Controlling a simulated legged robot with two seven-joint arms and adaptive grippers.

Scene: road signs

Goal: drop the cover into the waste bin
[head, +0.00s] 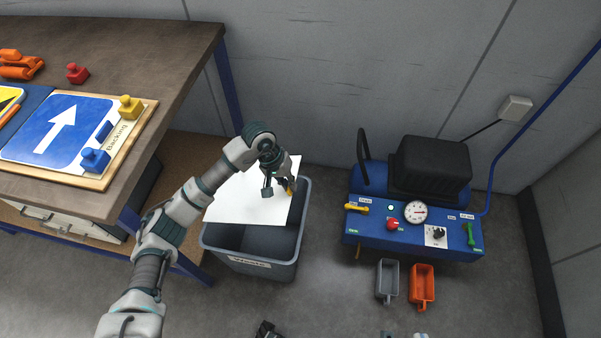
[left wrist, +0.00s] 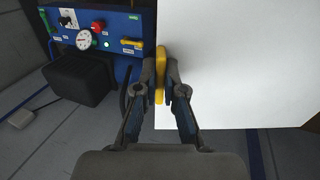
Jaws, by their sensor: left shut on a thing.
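The cover is a flat white sheet (head: 240,203) with a yellow handle (left wrist: 160,75). My left gripper (head: 283,186) is shut on that handle, with one finger on each side of it in the left wrist view (left wrist: 165,92). The grey waste bin (head: 255,264), labelled "Waste", stands on the floor below. In the head view the sheet overlaps the bin's opening and reaches past its left and back rims. The exact height above the rim is hard to tell. A dark part at the bottom edge of the head view may belong to my right gripper; too little shows.
A workbench (head: 150,45) on the left bears a blue arrow sign (head: 62,130) and several coloured knobbed pieces. A blue machine (head: 350,225) with a gauge stands to the right of the bin. Grey (head: 387,280) and orange (head: 421,285) scoops lie before it.

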